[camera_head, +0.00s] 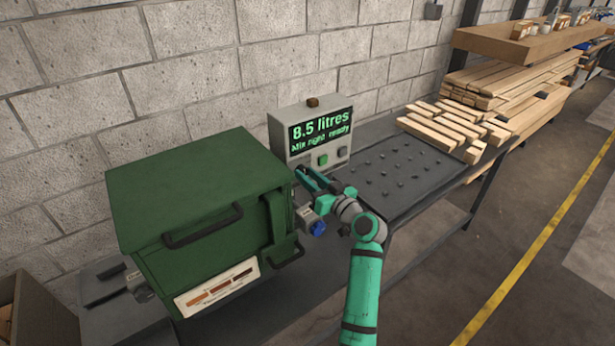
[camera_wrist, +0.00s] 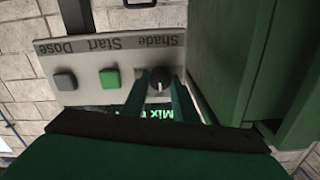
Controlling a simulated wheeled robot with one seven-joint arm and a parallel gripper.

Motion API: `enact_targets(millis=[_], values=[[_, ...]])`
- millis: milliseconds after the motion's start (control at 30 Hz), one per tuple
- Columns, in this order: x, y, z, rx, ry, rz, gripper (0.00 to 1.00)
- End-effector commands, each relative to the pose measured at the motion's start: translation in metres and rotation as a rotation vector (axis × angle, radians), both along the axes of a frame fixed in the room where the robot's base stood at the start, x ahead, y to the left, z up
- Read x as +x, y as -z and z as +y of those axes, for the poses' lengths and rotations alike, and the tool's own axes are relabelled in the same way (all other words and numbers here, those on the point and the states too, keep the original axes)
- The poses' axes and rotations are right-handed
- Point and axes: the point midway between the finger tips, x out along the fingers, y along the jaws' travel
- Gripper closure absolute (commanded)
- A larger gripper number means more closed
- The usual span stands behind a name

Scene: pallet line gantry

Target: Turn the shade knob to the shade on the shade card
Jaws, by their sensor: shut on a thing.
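The shade knob (camera_wrist: 160,76) is a dark round knob with a pale pointer mark, beside the printed word Shade in the wrist view. My gripper (camera_wrist: 160,88) is shut on it, one finger on each side. In the head view my gripper (camera_head: 308,177) reaches the lower left of the grey control box (camera_head: 280,138) and hides the knob. The shade card (camera_head: 190,304) is on the front of the green machine (camera_head: 190,190), with orange, reddish-brown and dark brown swatches. Its marking is too small to read. The display (camera_head: 320,130) reads "8.5 litres" and seemingly "Mix right, ready".
A green Start button (camera_wrist: 110,79) and a grey Dose button (camera_wrist: 65,81) sit beside the knob. The green machine's wall stands close to my gripper. A blue part (camera_head: 318,228) is below my gripper. Timber (camera_head: 450,125) lies farther along the bench.

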Motion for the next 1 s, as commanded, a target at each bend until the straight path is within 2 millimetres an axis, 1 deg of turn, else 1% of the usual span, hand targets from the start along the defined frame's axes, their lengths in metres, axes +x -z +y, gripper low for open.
enact_targets(millis=[167,367,1000], values=[[-0.0009,-0.0004,-0.0003,0.018,-0.001,0.013,0.96],[-0.0007,-0.0005,0.0005,0.09,-0.002,0.063,0.96],[-0.0001,-0.0005,0.0001,0.468,0.0,0.337,0.96]])
